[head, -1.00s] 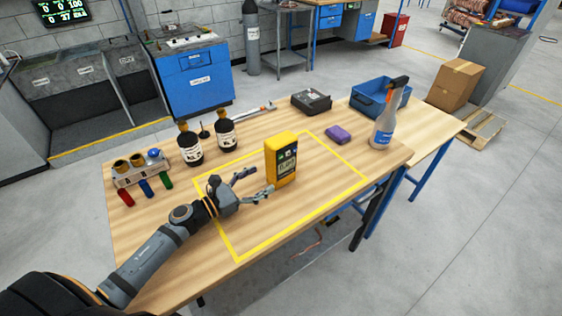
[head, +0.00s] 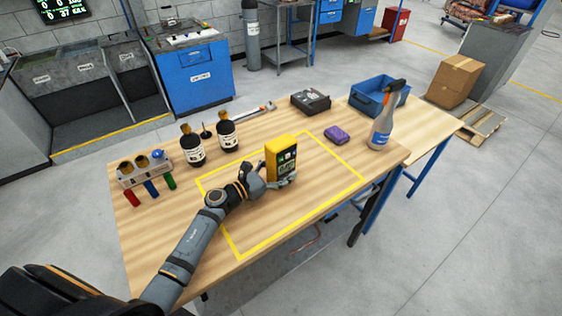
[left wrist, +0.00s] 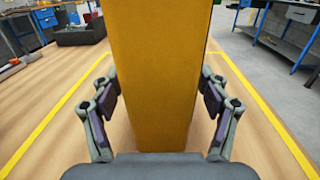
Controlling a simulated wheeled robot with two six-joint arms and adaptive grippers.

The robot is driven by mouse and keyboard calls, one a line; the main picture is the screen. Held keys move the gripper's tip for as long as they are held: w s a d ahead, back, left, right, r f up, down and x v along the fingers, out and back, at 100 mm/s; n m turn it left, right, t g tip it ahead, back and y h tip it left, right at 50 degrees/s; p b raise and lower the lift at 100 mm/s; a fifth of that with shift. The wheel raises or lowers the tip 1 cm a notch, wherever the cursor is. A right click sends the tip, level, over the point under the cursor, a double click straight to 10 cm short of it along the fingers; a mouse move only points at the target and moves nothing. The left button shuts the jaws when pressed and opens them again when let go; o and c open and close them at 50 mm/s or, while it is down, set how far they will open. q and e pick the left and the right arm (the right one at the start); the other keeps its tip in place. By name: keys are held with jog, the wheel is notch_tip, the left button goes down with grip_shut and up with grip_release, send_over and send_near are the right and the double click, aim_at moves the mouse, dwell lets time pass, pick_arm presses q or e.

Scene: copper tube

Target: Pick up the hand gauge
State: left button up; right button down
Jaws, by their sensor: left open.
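The yellow hand gauge (head: 279,158) stands upright on the wooden table inside the yellow taped outline. Its dark face with a small screen shows on its right side in the head view. My left gripper (head: 268,178) is at the gauge, with its fingers around the lower part. In the left wrist view the gauge (left wrist: 158,75) fills the middle, between the two open fingers of the left gripper (left wrist: 160,108). A gap shows between each finger pad and the gauge. My right gripper is not in view.
Two dark bottles (head: 193,150) and a rack (head: 144,172) with coloured tools stand left on the table (head: 180,215). A purple cloth (head: 337,134), a spray bottle (head: 381,130), a blue bin (head: 372,97) and a dark device (head: 311,102) are to the right and back.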

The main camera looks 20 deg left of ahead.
aim_at(281, 159)
pick_arm(q)
grip_shut()
dwell(0.3)
jog(key=shift+r, duration=0.15)
jog(key=shift+r+p, duration=0.3)
jog(key=shift+p, duration=0.05)
notch_tip(281, 159, up, 3)
jog(key=shift+p, duration=1.15)
jog(key=s+d+r+p, duration=0.8)
jog(key=d+r+p, duration=0.1)
jog(key=d+p, duration=0.2)
jog(key=shift+s+p, duration=0.2)
jog(key=shift+p, duration=0.2)
jog(key=shift+w, duration=0.1)
